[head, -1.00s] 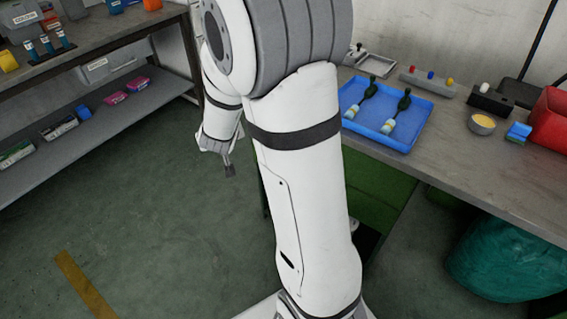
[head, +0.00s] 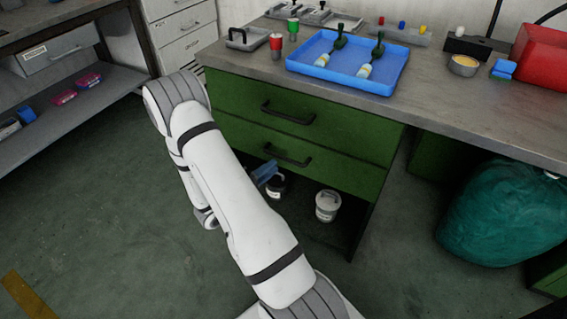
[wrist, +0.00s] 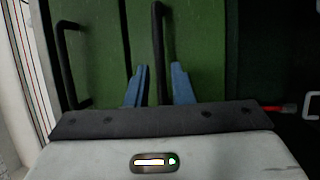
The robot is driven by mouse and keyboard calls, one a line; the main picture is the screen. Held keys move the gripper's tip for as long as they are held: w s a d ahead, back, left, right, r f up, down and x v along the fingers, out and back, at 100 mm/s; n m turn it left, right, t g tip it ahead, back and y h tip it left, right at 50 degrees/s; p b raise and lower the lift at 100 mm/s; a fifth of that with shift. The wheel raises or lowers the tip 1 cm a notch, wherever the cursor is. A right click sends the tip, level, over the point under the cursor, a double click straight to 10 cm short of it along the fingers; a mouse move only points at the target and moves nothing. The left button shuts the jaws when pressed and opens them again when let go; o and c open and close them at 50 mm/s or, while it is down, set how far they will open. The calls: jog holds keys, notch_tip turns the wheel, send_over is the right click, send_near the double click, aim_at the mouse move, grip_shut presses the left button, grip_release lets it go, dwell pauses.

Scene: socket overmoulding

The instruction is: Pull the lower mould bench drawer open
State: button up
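The green mould bench has two drawers. The lower drawer (head: 345,173) looks closed, its front level with the upper drawer. Its black bar handle (head: 290,158) also shows in the wrist view (wrist: 160,35), where it runs between my two blue fingers. My gripper (head: 264,172) is in front of the lower drawer, close to the handle's left end in the head view. In the wrist view my gripper (wrist: 159,72) is open, one finger on each side of the handle. I cannot tell whether either finger touches it.
The upper drawer (head: 345,130) is closed, with its handle (head: 287,115) above. Under the drawers, a white tub (head: 328,207) and a dark one stand in an open bay. A blue tray (head: 345,80) lies on the benchtop. A teal sack (head: 500,215) is at right; the left floor is clear.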

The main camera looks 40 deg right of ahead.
aim_at(284, 157)
jog(key=d, duration=0.4)
jog(key=d+r+b, duration=0.1)
jog(key=shift+d, duration=0.4)
jog(key=shift+c, duration=0.2)
grip_shut()
